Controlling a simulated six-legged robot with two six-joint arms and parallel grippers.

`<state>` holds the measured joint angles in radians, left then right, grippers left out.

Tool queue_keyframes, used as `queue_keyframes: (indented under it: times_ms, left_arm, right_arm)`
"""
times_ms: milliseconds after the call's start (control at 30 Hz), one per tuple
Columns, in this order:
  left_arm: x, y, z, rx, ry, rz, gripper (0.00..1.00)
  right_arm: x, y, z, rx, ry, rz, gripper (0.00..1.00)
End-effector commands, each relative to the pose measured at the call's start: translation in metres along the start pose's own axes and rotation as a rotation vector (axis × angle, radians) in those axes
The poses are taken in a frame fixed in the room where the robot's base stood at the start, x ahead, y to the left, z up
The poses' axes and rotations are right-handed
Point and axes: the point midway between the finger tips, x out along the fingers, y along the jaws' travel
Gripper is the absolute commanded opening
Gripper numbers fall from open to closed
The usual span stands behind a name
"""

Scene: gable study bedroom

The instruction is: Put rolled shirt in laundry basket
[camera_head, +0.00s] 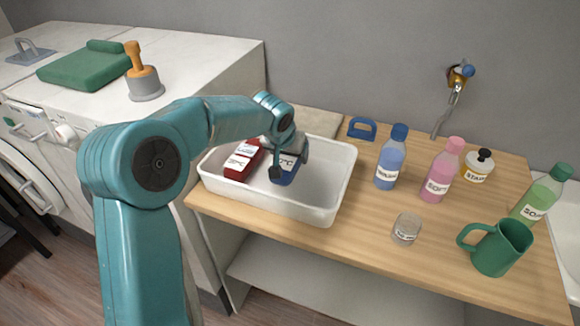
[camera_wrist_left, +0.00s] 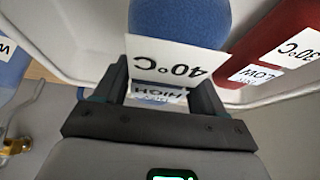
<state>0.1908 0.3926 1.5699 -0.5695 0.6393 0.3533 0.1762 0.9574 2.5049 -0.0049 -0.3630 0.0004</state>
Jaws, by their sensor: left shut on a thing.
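A blue rolled shirt (camera_head: 284,180) with a white label is inside the white laundry basket (camera_head: 270,204), on the right of a red rolled shirt (camera_head: 236,173). In the left wrist view the blue roll (camera_wrist_left: 178,20) has a label reading 40°C, with a second label line below it. My left gripper (camera_head: 288,162) reaches down into the basket and is shut on the blue rolled shirt. Its fingers (camera_wrist_left: 160,88) close around the labelled part. Whether the roll touches the basket floor cannot be told. The red roll (camera_wrist_left: 280,40) lies beside it. My right gripper is not in view.
The basket stands at the left of a wooden counter (camera_head: 340,240). A blue bottle (camera_head: 390,165), a pink bottle (camera_head: 440,175), a glass jar (camera_head: 406,229) and a green mug (camera_head: 497,250) stand to its right.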

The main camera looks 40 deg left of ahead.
Motion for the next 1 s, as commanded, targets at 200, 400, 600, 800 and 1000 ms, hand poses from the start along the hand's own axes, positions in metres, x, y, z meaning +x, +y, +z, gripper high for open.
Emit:
queue_keyframes:
  times_ms: [200,400,600,800,1000]
  left_arm:
    - [0.025,0.001,0.014,0.001,-0.001,0.0,0.35]
    - [0.04,0.001,0.022,0.001,0.002,0.001,0.35]
    - [0.04,0.001,0.022,0.0,0.002,0.001,0.35]
    - [0.043,0.001,0.024,0.001,0.002,0.001,0.77]
    - [0.043,0.001,0.024,0.001,0.001,0.001,0.96]
  right_arm:
    - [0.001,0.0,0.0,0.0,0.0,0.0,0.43]
    - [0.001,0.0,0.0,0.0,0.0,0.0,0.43]
    - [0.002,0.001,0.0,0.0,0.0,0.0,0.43]
    - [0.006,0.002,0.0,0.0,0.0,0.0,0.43]
    - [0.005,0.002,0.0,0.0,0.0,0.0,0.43]
